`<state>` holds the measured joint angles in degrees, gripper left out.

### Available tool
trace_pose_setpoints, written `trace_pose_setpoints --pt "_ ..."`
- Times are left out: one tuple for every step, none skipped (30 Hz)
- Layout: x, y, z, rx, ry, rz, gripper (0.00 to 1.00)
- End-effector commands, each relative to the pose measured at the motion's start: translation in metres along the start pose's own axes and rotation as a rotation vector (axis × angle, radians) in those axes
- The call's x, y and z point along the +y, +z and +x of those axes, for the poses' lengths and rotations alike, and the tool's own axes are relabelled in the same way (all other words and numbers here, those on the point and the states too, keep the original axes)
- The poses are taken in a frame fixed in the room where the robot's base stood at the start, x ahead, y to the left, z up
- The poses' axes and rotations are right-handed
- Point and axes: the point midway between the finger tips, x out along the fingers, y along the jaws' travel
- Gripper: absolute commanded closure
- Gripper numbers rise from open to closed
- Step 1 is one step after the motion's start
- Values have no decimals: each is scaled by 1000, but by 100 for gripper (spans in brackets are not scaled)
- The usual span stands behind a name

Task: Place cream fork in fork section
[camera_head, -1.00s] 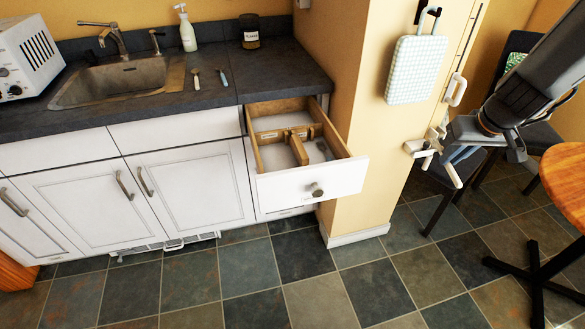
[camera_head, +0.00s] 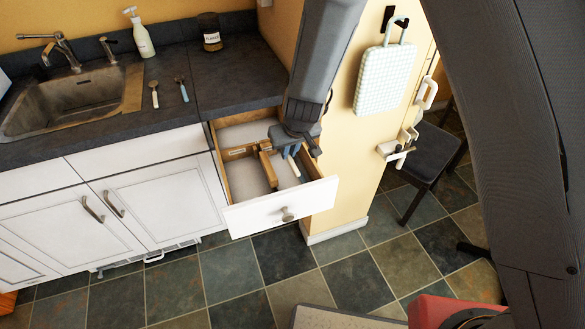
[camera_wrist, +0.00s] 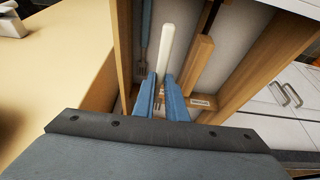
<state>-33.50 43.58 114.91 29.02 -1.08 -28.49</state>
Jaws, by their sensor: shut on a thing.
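My gripper (camera_head: 291,156) is inside the open drawer (camera_head: 284,211), over its right-hand compartment. It is shut on the cream fork, whose pale handle (camera_head: 294,169) shows below the fingers. In the wrist view the blue fingers (camera_wrist: 162,98) pinch it, and the cream handle (camera_wrist: 166,48) extends away from them. I cannot tell whether it touches the drawer floor. A blue-handled fork (camera_wrist: 146,30) lies just beside it in the same compartment. A wooden divider (camera_wrist: 191,72) runs along the other side, and a small label (camera_wrist: 200,102) is on the crosspiece.
A cream utensil (camera_head: 154,94) and a blue one (camera_head: 183,90) lie on the dark counter (camera_head: 235,75). A soap bottle (camera_head: 140,35), a jar (camera_head: 210,33) and the sink (camera_head: 65,100) are behind. The yellow wall (camera_head: 338,180) stands close right of the drawer.

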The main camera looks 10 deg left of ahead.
Motion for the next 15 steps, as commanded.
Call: trace_pose_setpoints --pt "1 2 6 0 1 2 100" --pt "2 3 9 0 2 4 100" --pt "5 4 13 1 3 7 100" --pt "6 6 17 1 4 10 100" --pt "8 7 21 1 5 12 100" --pt "10 9 26 1 6 13 100" --pt "11 10 29 1 7 16 100" --pt "12 12 33 0 8 17 100" --pt "12 14 37 0 8 17 100" --pt "13 16 40 0 8 18 100" --pt "13 17 43 1 8 18 100" --pt "13 18 47 1 8 17 100" --pt "12 19 49 1 8 19 100" --pt "12 20 51 1 8 19 100" --pt "12 21 54 0 8 17 100"
